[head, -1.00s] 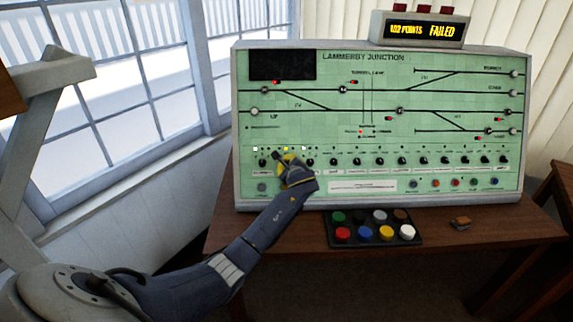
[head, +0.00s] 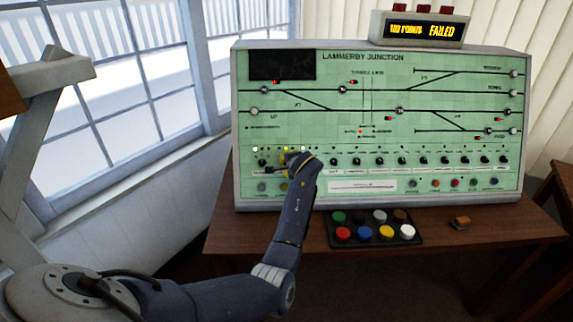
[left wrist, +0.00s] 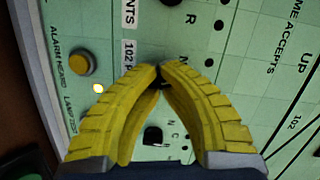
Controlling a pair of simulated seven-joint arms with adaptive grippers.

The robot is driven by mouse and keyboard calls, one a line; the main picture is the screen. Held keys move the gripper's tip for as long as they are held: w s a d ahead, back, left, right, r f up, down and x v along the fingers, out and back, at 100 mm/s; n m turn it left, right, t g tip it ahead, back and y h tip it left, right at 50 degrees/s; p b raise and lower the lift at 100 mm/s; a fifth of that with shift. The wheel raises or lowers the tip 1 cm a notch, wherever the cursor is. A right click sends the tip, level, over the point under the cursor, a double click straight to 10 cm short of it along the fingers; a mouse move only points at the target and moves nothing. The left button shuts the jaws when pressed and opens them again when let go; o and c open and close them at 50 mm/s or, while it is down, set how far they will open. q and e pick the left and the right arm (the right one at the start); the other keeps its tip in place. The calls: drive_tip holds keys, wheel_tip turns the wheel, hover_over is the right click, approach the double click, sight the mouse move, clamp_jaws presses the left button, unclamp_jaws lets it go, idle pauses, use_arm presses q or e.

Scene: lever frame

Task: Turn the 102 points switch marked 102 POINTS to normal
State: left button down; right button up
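The green control panel (head: 440,130) stands upright on the desk, with a row of black rotary switches low on its face. My left gripper (head: 284,165) is at the left end of this row and hides switches behind it. In the left wrist view its yellow fingers (left wrist: 160,72) converge, tips almost together, on a dark knob beside the partly hidden 102 label (left wrist: 128,55). This appears to be the 102 points switch (left wrist: 163,85); its pointing direction is hidden. A neighbouring black knob (left wrist: 152,136) shows between the fingers, apart from the tips. My right gripper is not in view.
An orange display (head: 420,30) on top reads 102 POINTS FAILED. A yellow push button (left wrist: 82,63) is left of the fingers in the wrist view.

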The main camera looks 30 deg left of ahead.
use_arm(q)
drive_tip(key=n, duration=0.2)
drive_tip(key=n+h, duration=0.1)
drive_tip(key=n, duration=0.1)
drive_tip(key=shift+s+a+f+g, duration=0.1)
drive_tip(key=shift+s+a+g, duration=0.1)
drive_tip(key=shift+g, duration=0.2)
drive_tip(key=shift+f+n, duration=0.1)
drive_tip(key=shift+n, duration=0.8)
drive_tip(key=shift+f+h, duration=0.1)
drive_tip(key=shift+h, duration=0.2)
drive_tip(key=c, duration=1.6)
unclamp_jaws()
drive_tip(key=o, duration=0.5)
drive_tip(key=shift+s+a, duration=0.1)
drive_tip(key=shift+a, duration=0.05)
drive_tip(key=shift+c, duration=0.2)
drive_tip(key=shift+d+r, duration=0.3)
drive_tip(key=shift+d, duration=0.05)
drive_tip(key=shift+v, duration=3.55)
